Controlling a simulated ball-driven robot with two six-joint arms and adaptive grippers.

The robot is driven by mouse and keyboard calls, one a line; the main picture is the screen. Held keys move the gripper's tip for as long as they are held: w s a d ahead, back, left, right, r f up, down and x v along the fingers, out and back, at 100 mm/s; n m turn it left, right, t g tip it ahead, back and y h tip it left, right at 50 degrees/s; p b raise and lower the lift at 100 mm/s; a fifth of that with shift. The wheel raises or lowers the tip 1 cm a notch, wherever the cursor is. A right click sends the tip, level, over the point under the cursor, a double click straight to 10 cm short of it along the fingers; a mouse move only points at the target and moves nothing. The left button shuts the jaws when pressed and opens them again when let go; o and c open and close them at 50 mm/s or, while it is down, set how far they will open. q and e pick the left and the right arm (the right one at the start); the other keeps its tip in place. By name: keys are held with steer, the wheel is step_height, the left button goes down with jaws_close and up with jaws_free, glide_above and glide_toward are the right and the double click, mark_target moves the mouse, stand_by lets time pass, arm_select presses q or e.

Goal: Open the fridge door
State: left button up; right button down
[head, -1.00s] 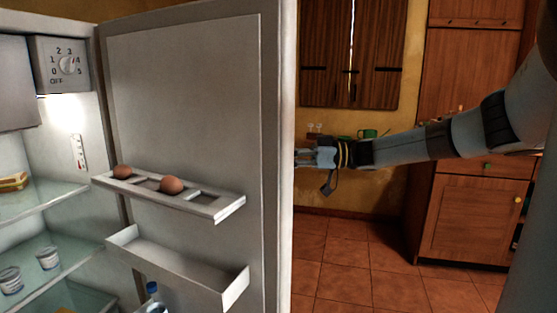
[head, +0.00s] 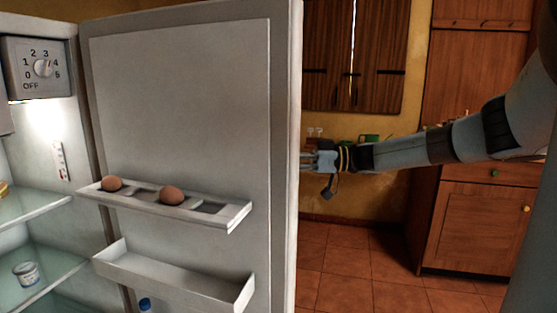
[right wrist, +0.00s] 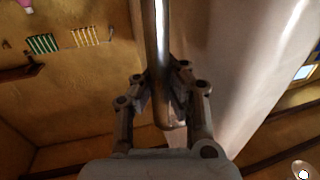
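The fridge door (head: 180,100) stands wide open in the head view, its inner face with two shelves turned toward me. The fridge interior (head: 45,130) shows at the left. In the right wrist view the handle, a metal bar (right wrist: 158,45), runs along the pale door's outer face (right wrist: 225,60). My right gripper (right wrist: 160,95) has its fingers on both sides of the bar and looks closed on it. In the head view the right gripper (head: 312,160) is at the door's free edge, its tips partly hidden behind the door. My left gripper is not in view.
Two eggs lie on the upper door shelf (head: 225,215); a bottle (head: 145,304) shows beneath the lower one (head: 180,275). A cup (head: 25,274) stands on a glass shelf inside. A wooden cabinet (head: 475,225) stands at the right. Tiled floor (head: 350,265) between door and cabinet is clear.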

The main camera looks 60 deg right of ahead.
steer(key=c, duration=1.5)
jaws_free()
steer(key=shift+v, duration=0.85)
steer(key=shift+o, duration=1.2)
steer(key=shift+w+a, duration=0.2)
steer(key=shift+w, duration=0.05)
steer(key=v, duration=1.2)
